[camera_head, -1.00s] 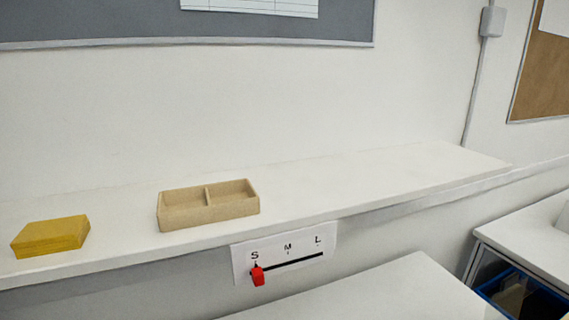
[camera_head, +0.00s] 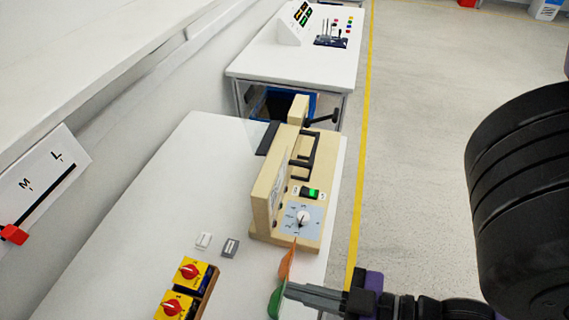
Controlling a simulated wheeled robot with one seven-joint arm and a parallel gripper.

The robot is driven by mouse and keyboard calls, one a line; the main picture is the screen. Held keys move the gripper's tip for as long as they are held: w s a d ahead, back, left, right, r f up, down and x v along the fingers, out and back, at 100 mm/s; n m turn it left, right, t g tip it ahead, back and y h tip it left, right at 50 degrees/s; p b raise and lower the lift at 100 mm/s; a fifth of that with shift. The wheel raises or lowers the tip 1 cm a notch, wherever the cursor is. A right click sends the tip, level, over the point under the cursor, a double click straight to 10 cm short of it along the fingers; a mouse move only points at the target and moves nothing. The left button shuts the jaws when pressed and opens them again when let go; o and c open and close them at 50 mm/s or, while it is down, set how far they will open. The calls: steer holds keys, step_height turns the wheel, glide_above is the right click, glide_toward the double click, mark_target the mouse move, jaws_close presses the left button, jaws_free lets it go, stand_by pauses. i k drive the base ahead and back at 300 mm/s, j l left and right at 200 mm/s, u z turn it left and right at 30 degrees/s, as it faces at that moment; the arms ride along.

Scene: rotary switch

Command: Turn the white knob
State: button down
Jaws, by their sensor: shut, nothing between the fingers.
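The white knob (camera_head: 303,217) is a small round dial on a pale blue plate with markings around it. The plate is on the base of a beige wooden device (camera_head: 265,195) on the white table. My gripper (camera_head: 283,279) comes in from the lower right, with one orange and one green fingertip. It is shut and empty. Its fingertips are below the knob in the picture and apart from it. The knob is fully in view.
A green-lit switch (camera_head: 312,193) is just above the dial. Yellow boxes with red rotary knobs (camera_head: 190,271) stand at the lower left of the gripper. Two small switches (camera_head: 230,247) lie left of it. The table (camera_head: 165,190) is clear farther left.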

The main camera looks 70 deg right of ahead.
mark_target(303, 218)
steer(key=k, duration=0.85)
steer(key=k+j+u, duration=0.15)
steer(key=k, duration=0.65)
steer(key=i+l, duration=0.2)
steer(key=l+z, duration=0.05)
steer(key=l, duration=0.1)
